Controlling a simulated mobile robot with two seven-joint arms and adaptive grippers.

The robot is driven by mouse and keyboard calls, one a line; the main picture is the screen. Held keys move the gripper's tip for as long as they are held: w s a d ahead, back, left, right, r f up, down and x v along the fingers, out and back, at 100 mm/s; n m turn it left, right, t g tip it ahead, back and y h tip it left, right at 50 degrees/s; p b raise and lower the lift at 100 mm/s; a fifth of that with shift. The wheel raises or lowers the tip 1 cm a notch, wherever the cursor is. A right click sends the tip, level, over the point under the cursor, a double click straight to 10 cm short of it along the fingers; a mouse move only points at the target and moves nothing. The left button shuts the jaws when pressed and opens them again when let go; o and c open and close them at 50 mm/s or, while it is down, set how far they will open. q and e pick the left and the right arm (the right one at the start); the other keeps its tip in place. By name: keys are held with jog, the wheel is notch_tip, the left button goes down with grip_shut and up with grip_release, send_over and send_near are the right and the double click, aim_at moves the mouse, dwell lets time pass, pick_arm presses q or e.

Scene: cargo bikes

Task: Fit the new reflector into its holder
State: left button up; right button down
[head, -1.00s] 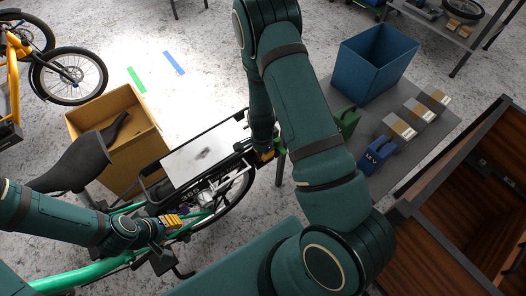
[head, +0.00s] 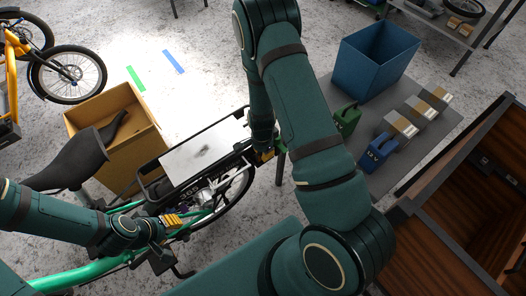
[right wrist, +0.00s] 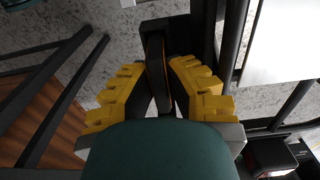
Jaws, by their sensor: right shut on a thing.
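The green cargo bike (head: 95,268) stands in front of me, its rear rack with a white plate (head: 200,148) at the middle. My right gripper (head: 265,155) is at the rack's rear end, mostly hidden by my arm. In the right wrist view its yellow fingers (right wrist: 161,68) are closed on a thin dark piece with an orange edge (right wrist: 155,45), seen edge-on, likely the reflector. Dark rack bars are close beside it; I cannot make out the holder or whether the piece touches it. My left gripper (head: 172,220) is by the green frame; its finger gap is unclear.
A cardboard box (head: 118,125) stands behind the bike. A grey mat (head: 420,150) at right holds a blue bin (head: 375,62), green and blue containers and several small boxes. A wooden cargo box (head: 470,215) is at the lower right.

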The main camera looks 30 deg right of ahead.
jog(key=shift+f+b, duration=0.35)
jog(key=shift+f, duration=0.1)
jog(key=shift+r, duration=0.2)
jog(key=shift+r+p, duration=1)
jog(key=shift+r, duration=0.1)
jog(key=shift+f+b, duration=0.8)
jog(key=shift+f, duration=0.3)
dwell(0.5)
jog(key=shift+r+p, duration=0.85)
jog(key=shift+r, duration=0.25)
jog(key=shift+f+b, duration=1)
jog(key=shift+f, duration=0.3)
jog(key=c, duration=1)
grip_release()
jog(key=shift+w+r, duration=0.1)
